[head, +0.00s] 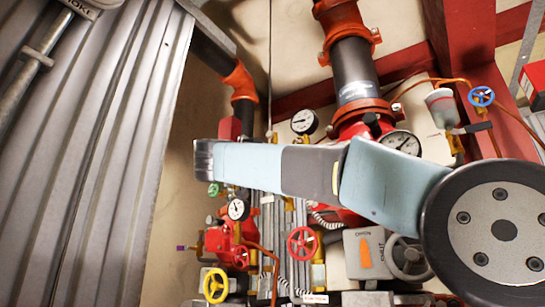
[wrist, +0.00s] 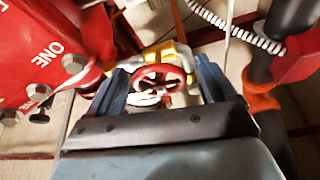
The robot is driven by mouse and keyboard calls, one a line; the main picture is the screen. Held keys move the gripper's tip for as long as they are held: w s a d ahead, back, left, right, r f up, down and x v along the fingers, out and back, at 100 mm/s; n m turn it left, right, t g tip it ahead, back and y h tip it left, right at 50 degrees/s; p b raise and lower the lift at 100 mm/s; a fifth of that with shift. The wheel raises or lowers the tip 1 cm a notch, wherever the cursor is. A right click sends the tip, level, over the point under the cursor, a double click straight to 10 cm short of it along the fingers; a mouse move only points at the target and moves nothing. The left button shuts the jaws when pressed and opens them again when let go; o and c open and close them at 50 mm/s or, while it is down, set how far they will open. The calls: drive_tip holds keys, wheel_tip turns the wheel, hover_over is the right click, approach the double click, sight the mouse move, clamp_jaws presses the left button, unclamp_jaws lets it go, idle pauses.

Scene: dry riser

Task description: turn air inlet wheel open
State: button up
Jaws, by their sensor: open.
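In the wrist view, a red handwheel (wrist: 160,76) with spokes shows between the two fingers of my gripper (wrist: 160,82). The gripper is open, with one finger on each side of the wheel. I cannot tell whether either finger touches the rim. A yellow fitting (wrist: 180,52) is behind the wheel. In the head view, my arm crosses the middle and my gripper cannot be made out. A red handwheel (head: 301,243) shows below the arm there, and a smaller red one (head: 241,257) is to its left. I cannot tell which wheel is the air inlet wheel.
Gauges (head: 304,121), a blue wheel (head: 481,96), a yellow wheel (head: 215,285) and a grey wheel (head: 408,258) crowd the pipework. A corrugated metal panel (head: 90,150) stands at left. In the wrist view, a red bolted body (wrist: 50,45) and dark pipe (wrist: 287,40) flank the gripper.

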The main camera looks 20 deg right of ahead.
drive_tip(key=shift+c, duration=0.5)
drive_tip(key=c, duration=0.9)
